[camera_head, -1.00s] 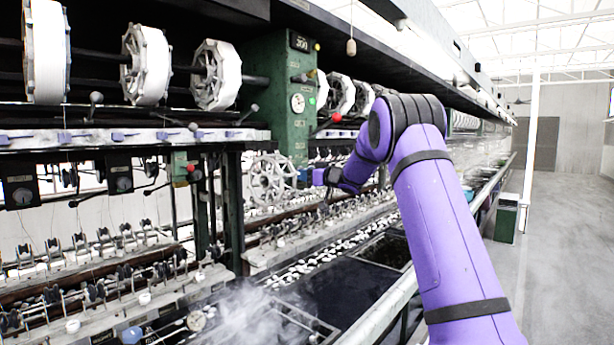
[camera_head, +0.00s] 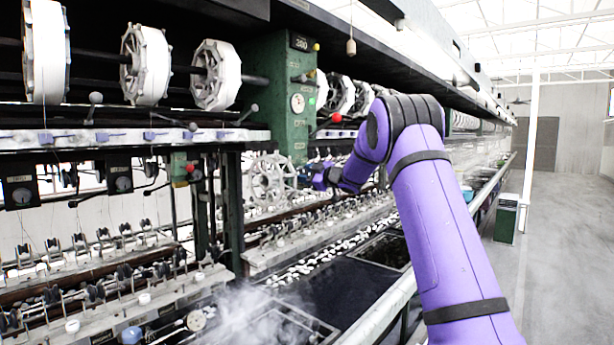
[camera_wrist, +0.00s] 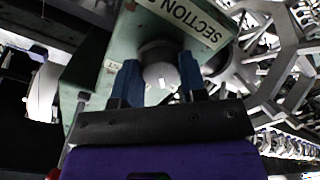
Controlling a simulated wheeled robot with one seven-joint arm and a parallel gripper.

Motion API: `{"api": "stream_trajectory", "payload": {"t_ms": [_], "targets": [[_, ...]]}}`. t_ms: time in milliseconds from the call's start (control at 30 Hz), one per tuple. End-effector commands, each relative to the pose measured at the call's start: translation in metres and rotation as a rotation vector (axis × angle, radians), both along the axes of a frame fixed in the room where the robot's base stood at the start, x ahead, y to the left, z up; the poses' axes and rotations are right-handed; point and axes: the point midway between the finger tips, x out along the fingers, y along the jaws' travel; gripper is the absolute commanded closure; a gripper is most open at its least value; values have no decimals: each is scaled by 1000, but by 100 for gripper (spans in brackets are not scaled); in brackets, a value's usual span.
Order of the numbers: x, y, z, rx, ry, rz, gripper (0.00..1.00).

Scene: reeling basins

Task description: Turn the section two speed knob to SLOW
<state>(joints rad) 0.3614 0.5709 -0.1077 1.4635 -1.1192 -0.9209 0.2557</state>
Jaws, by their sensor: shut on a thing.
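The section's speed knob (camera_wrist: 160,66) is a round grey knob with a small white mark, on a green box (camera_wrist: 84,86) in the wrist view. A plate reading "SECTION" (camera_wrist: 196,20) is above it, its end cut off by the view. A small label (camera_wrist: 112,66) left of the knob is only partly readable. My gripper (camera_wrist: 161,82) has its blue fingers on either side of the knob, shut on it. In the head view my gripper (camera_head: 320,177) is at the machine front, below the green post (camera_head: 282,95); the knob is not clear there.
A large pale spoked reel (camera_wrist: 268,60) stands close to the right of the box in the wrist view. A red-knobbed lever (camera_head: 336,117) sticks out above my gripper. Steaming basins (camera_head: 350,290) lie below. The aisle (camera_head: 565,250) at right is clear.

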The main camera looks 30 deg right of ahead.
Motion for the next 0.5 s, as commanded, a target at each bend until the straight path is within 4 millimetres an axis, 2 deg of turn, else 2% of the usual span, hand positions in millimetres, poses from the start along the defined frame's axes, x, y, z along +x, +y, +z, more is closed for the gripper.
{"api": "stream_trajectory", "payload": {"t_ms": [500], "targets": [[0,0,-1,-75,-26,0,84]]}}
